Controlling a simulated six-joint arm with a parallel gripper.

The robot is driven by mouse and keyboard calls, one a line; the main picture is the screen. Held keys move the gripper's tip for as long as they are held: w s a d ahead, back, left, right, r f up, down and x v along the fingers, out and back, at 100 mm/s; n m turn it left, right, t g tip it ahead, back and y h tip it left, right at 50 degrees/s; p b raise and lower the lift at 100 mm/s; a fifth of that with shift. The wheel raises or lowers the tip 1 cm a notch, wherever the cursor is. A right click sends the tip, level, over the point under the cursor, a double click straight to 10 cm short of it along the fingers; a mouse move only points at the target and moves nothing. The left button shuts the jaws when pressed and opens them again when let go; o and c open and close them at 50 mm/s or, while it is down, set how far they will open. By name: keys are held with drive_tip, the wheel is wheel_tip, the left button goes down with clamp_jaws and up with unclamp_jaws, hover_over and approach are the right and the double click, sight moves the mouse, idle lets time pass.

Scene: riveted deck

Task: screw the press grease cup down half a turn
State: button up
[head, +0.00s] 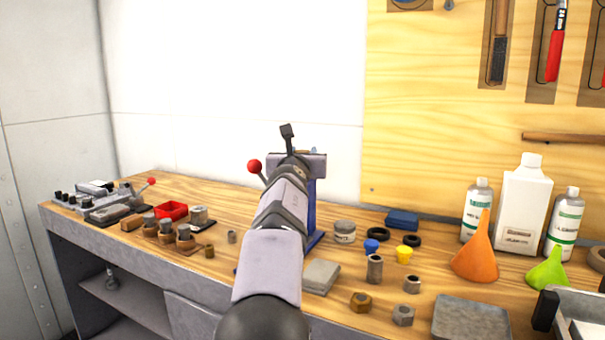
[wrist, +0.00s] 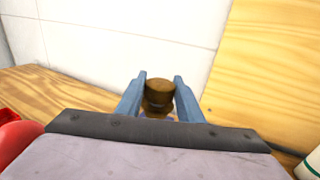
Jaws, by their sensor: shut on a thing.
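The grease cup (wrist: 159,96) is a small brown, brass-like round cap with a wider top, seen in the wrist view. The fingers of my gripper (wrist: 160,80) stand on both sides of it and are shut on it. Its lower end and thread are hidden. In the head view the press (head: 316,185) stands on the bench, with a blue column and a grey head, largely hidden behind my arm. My gripper and the cup cannot be made out there.
A lever with a red knob (head: 254,167) sticks out left of my arm. The bench (head: 335,307) holds a jar (head: 344,232), an orange funnel (head: 476,255), bottles, nuts and a tray (head: 470,318) to the right. A red bin (head: 172,211) and small parts lie left.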

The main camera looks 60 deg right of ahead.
drive_tip(key=shift+r+m+g+h+b, duration=0.1)
drive_tip(key=shift+m+g+h+b, duration=0.2)
drive_tip(key=shift+m+g+b, duration=0.55)
drive_tip(key=shift+n, duration=0.35)
drive_tip(key=o, duration=1.1)
drive_tip(key=shift+a+b, duration=0.15)
drive_tip(key=shift+b, duration=0.15)
drive_tip(key=shift+b+v, duration=1.05)
drive_tip(key=shift+v, duration=2.55)
